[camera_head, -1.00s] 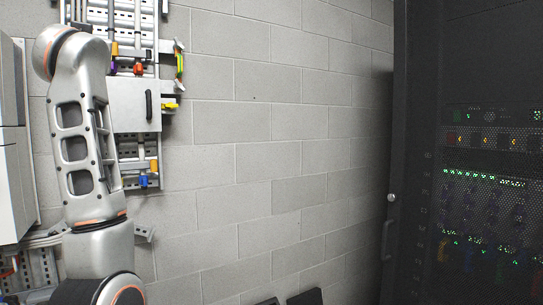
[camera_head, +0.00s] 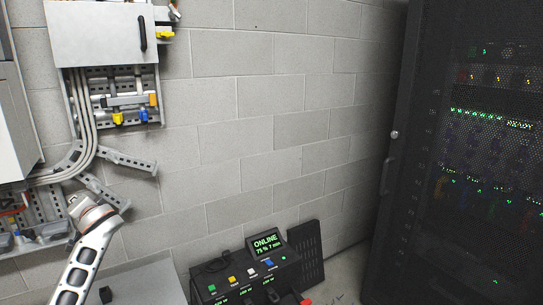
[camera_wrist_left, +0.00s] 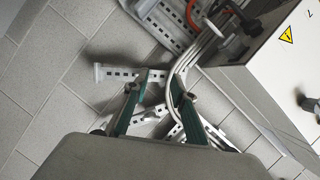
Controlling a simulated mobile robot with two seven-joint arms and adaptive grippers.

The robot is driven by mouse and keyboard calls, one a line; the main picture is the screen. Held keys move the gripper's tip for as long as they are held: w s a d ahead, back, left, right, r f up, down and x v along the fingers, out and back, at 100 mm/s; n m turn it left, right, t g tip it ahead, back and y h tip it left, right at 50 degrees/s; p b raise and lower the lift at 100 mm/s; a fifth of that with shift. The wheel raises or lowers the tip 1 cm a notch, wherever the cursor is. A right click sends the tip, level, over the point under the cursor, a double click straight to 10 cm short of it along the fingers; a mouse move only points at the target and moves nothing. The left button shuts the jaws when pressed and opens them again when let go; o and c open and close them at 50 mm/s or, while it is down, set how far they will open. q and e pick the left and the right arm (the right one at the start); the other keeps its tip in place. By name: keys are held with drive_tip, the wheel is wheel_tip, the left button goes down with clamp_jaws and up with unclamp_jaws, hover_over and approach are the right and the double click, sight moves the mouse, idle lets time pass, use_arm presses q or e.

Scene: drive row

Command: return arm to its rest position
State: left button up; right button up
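My left arm (camera_head: 88,252) comes in at the lower left of the head view, its silver link rising to a joint in front of the wall. My left gripper is not seen in the head view. In the left wrist view my left gripper (camera_wrist_left: 155,88) shows two green-and-grey fingers held apart, with nothing between them. Behind them are a slotted metal rail and bent grey pipes; the wrist view does not show them touching. My right arm and gripper are in neither view.
A wall panel with a grey box (camera_head: 100,35) and pipes (camera_head: 88,130) is at the left. A black unit (camera_head: 245,278) with an "ONLINE" screen stands low in the middle. A dark server rack (camera_head: 465,150) fills the right. The block wall between is bare.

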use_arm(q)
drive_tip(key=s+a+f+m, duration=0.1)
drive_tip(key=s+a+f, duration=0.2)
drive_tip(key=f, duration=0.4)
drive_tip(key=w+d+r+t+h, duration=0.2)
drive_tip(key=w+d+t+h, duration=0.25)
drive_tip(key=d, duration=0.45)
drive_tip(key=w+d+r+t+h, duration=0.3)
drive_tip(key=w+d+h, duration=0.25)
drive_tip(key=d, duration=0.35)
drive_tip(key=s+d+f+m+g+h, duration=0.1)
drive_tip(key=s+d+f+g, duration=0.1)
drive_tip(key=s+d+f, duration=0.65)
drive_tip(key=s+d+f+m+g+h, duration=0.15)
drive_tip(key=s+d+f, duration=0.25)
drive_tip(key=s+f, duration=0.95)
drive_tip(key=s+d+f+g, duration=0.1)
drive_tip(key=s+d+f, duration=0.2)
drive_tip(key=s, duration=0.5)
drive_tip(key=s+d+f+n+g+h, duration=0.1)
drive_tip(key=s+d+f, duration=0.3)
drive_tip(key=s+f, duration=0.2)
drive_tip(key=s+d+f+g+h, duration=0.1)
drive_tip(key=s+d+f, duration=0.2)
drive_tip(key=s, duration=0.8)
drive_tip(key=shift+d+f+n, duration=0.25)
drive_tip(key=shift+f+n, duration=0.1)
drive_tip(key=shift+f, duration=0.35)
